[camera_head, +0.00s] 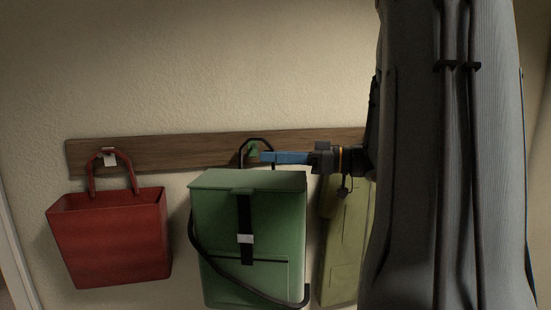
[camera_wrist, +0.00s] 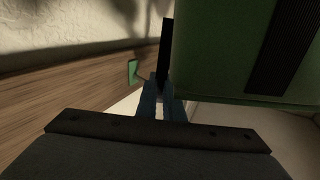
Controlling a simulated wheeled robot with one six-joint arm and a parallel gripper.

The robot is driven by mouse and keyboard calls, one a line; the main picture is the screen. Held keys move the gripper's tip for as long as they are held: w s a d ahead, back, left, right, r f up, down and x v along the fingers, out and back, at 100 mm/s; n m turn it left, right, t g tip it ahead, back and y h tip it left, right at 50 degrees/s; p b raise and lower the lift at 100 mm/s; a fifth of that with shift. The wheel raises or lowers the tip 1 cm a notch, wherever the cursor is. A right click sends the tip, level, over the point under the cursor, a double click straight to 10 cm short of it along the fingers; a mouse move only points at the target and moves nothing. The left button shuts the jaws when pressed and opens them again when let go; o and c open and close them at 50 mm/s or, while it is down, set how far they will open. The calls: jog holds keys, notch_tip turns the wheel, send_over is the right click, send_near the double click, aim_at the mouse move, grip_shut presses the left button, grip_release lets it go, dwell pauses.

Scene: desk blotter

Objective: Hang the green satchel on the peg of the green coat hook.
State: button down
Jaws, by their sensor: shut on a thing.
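The green satchel (camera_head: 222,215) hangs upright in front of the wall, with a black handle loop on top and a dark strap across its front. My gripper (camera_head: 268,157) has blue fingers and is shut on the right side of the handle. The green coat hook (camera_head: 253,149) shows inside the loop's outline in the head view. In the wrist view, the green hook (camera_wrist: 132,72) is left of the fingers (camera_wrist: 160,95) and the satchel (camera_wrist: 225,50) fills the upper right. I cannot tell whether the loop is around the peg.
A wooden rail (camera_head: 190,150) runs along the wall. A red bag (camera_head: 112,240) hangs at left from a white hook (camera_head: 109,157). An olive-green bag (camera_head: 342,245) is close on the satchel's right, partly hidden by my arm.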

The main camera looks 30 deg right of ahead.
jog(key=shift+w+d+f, duration=0.15)
jog(key=shift+w+d, duration=0.05)
jog(key=shift+w, duration=0.4)
jog(key=shift+w+d+f, duration=0.15)
jog(key=shift+w+f, duration=0.05)
jog(key=shift+w, duration=0.45)
jog(key=shift+w+d+f, duration=0.15)
jog(key=shift+w+d, duration=0.05)
jog(key=shift+w, duration=0.4)
jog(key=c, duration=1.8)
grip_release()
jog(key=shift+f, duration=0.2)
jog(key=b+v, duration=0.3)
jog(key=v, duration=0.4)
jog(key=shift+s+d, duration=0.25)
jog(key=shift+s, duration=0.05)
